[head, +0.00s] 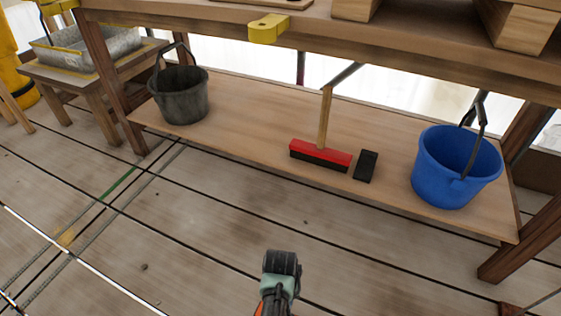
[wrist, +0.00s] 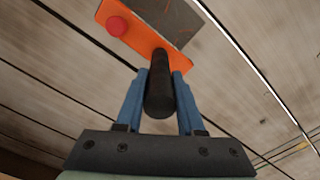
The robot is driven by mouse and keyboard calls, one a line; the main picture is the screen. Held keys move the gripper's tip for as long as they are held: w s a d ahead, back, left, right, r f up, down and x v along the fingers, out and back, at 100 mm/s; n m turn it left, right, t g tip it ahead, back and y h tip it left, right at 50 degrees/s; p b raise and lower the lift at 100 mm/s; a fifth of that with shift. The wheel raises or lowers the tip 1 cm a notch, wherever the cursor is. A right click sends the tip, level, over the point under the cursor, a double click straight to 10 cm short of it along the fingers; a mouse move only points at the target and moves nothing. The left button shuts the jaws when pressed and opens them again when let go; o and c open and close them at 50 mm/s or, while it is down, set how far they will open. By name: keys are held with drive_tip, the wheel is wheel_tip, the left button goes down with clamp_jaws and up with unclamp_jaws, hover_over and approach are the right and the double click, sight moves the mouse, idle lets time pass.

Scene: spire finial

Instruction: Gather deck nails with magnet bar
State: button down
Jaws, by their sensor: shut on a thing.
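In the wrist view, my gripper (wrist: 161,74) has its two blue fingers shut on the black handle (wrist: 159,92) of the magnet bar. The bar's orange body (wrist: 148,42) lies across beyond the fingertips, with a round red knob (wrist: 117,26) on its left part. A grey patch with thin dark and reddish marks (wrist: 172,18) shows just beyond the bar; I cannot tell whether these marks are nails. I cannot make out any deck nail clearly. In the head view, the magnet bar is not clearly seen.
A low shelf (head: 240,120) holds a dark bucket (head: 180,97), a red brush head (head: 320,152), a black block (head: 366,166) and a blue bucket (head: 447,178). A small table (head: 75,78) with a metal tray stands at left. The plank deck (head: 190,235) before the shelf is mostly clear.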

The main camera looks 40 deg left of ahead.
drive_tip(key=shift+f+b, duration=2.85)
drive_tip(key=shift+s+d+r+p, duration=0.15)
drive_tip(key=shift+s+r+p, duration=0.1)
drive_tip(key=shift+s+p, duration=0.3)
drive_tip(key=shift+s+d+p, duration=1.15)
drive_tip(key=shift+s+p, duration=0.85)
drive_tip(key=shift+s, duration=1.8)
drive_tip(key=shift+w+d+b, duration=0.55)
drive_tip(key=shift+w+d, duration=0.35)
drive_tip(key=shift+d, duration=2)
drive_tip(key=shift+w+a+f+b, duration=0.1)
drive_tip(key=shift+w+a+b, duration=0.45)
drive_tip(key=shift+w, duration=0.85)
drive_tip(key=shift+w+a+b, duration=0.3)
drive_tip(key=shift+w+b, duration=0.35)
drive_tip(key=shift+w, duration=0.8)
drive_tip(key=shift+w+a+f+b, duration=0.1)
drive_tip(key=shift+w+a+b, duration=0.45)
drive_tip(key=shift+w, duration=0.85)
wheel_tip(320, 180, up, 6)
drive_tip(key=p, duration=0.6)
drive_tip(key=shift+w+d, duration=0.1)
